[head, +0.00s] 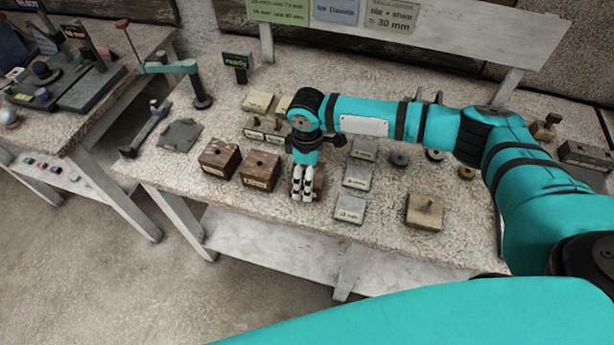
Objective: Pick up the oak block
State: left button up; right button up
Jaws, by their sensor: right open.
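Three brown wooden blocks stand in a row near the front edge of the table. They are a left block (219,158), a middle block (260,170) and a right block (319,180). Small labels on them are too small to read, so I cannot tell which is the oak block. My right gripper (303,196) points down at the right block and hides much of it. Its pale fingers are open; whether they touch the block cannot be told. My left gripper is not in view.
Grey labelled tiles (349,209) lie just right of the right gripper. A wooden piece with a peg (424,211) stands farther right. Pale blocks (257,102) and a small black "ready" sign (236,64) are behind. Another bench (60,125) stands at the left.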

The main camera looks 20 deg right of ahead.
jog(key=c, duration=1.3)
jog(key=shift+c, duration=0.6)
jog(key=shift+r, duration=0.1)
